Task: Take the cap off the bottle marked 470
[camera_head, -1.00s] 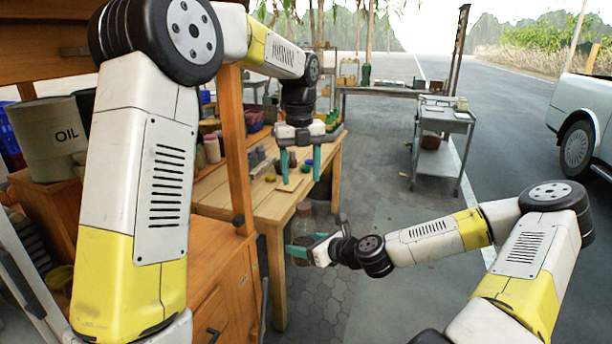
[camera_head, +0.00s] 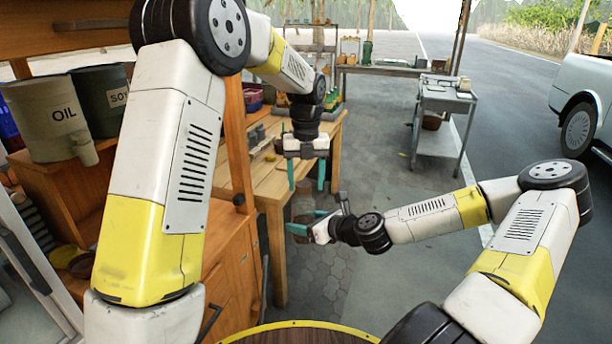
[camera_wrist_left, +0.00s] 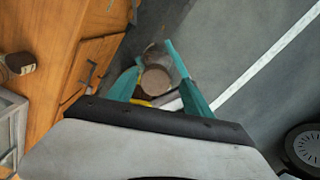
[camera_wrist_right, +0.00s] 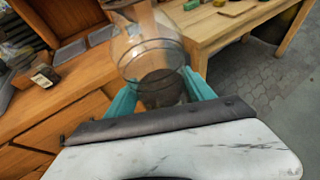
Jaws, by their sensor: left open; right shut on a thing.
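A clear bottle (camera_wrist_right: 150,50) with dark contents at its bottom stands between the fingers of my right gripper (camera_head: 304,222), which is shut on it in the air beside the wooden table. No marking can be read on it. Its round brown cap (camera_wrist_left: 156,80) shows from above in the left wrist view, between the spread fingers of my left gripper (camera_head: 306,187). My left gripper points down just above the bottle, open. Whether its fingers touch the cap cannot be told.
A wooden table (camera_head: 268,178) with several small items is behind the grippers. A wooden cabinet (camera_head: 232,262) stands to the left, with an oil container (camera_head: 52,122) above it. A small labelled jar (camera_wrist_right: 43,77) sits on the cabinet.

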